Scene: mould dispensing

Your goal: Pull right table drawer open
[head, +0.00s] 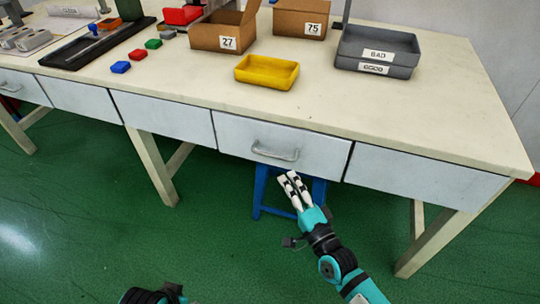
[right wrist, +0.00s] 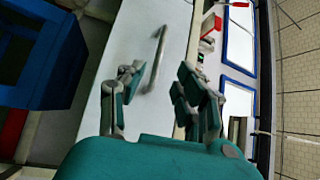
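The right table drawer (head: 240,134) is a white front with a grey metal bar handle (head: 275,153). It sits flush with the table's front, so it looks shut. My right gripper (head: 288,179) is in front of and just below the handle in the head view, with its fingers pointing up toward it. In the right wrist view the gripper (right wrist: 155,88) is open and empty. The handle (right wrist: 157,60) shows ahead between its fingers, apart from them. The left gripper is not seen; only a dark and teal arm part of mine shows at the bottom left.
A blue stool (head: 262,194) stands under the drawer. On the table (head: 420,115) are a yellow tray (head: 266,72), grey bins (head: 375,51), cardboard boxes (head: 222,33) and small coloured blocks. A table leg (head: 436,240) stands to the right. The floor in front is clear.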

